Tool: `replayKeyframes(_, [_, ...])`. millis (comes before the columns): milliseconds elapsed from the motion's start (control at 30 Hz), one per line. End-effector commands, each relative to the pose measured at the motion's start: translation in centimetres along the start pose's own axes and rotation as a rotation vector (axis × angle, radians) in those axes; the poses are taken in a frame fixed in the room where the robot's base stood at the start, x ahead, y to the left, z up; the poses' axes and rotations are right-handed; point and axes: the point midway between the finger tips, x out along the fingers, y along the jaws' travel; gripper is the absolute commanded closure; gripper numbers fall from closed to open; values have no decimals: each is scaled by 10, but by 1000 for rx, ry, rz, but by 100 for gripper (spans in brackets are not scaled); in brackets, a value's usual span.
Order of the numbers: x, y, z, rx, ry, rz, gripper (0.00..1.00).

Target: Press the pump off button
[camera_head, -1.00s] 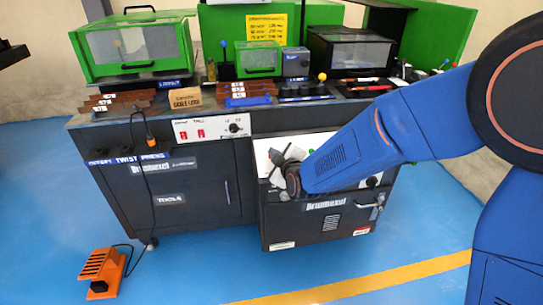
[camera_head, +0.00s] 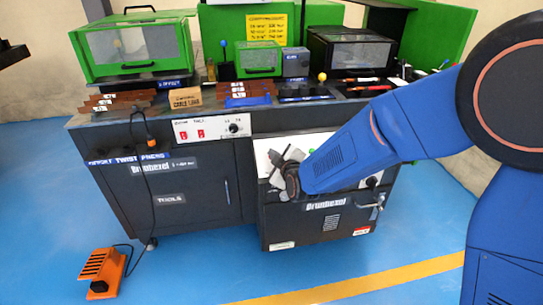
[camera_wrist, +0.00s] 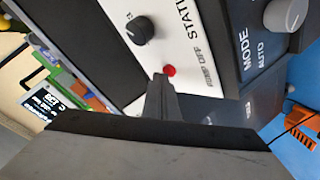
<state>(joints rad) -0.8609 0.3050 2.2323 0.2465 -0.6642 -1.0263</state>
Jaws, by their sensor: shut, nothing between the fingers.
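The pump off button is a small round red button (camera_wrist: 169,70) on a white panel, beside the label "PUMP OFF" in the wrist view. My gripper (camera_wrist: 163,80) is shut and empty, its fingertips right at the lower edge of the button in that view. I cannot tell whether they touch it. In the head view my gripper (camera_head: 277,160) is in front of the white panel (camera_head: 300,143) on the right-hand cabinet, and the button is hidden there behind my gripper and arm.
A black knob (camera_wrist: 140,30) and a grey mode knob (camera_wrist: 285,15) flank the button in the wrist view. In the head view, the bench carries copper bars (camera_head: 118,101), and an orange foot pedal (camera_head: 103,270) stands on the blue floor.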

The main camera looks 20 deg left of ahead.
Motion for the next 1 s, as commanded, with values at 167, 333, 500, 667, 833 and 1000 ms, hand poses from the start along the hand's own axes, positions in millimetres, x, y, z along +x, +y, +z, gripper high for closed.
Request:
replayKeyframes(167, [1, -1, 1, 0, -1, -1, 100])
replayKeyframes(333, [1, -1, 1, 0, -1, -1, 100])
replayKeyframes(500, [-1, 1, 0, 0, 0, -1, 100])
replayKeyframes(667, [-6, 4, -4, 0, 0, -1, 100])
replayKeyframes(833, [-11, 8, -8, 0, 0, 0, 100])
replayKeyframes(1000, [-12, 9, -9, 0, -1, 0, 100])
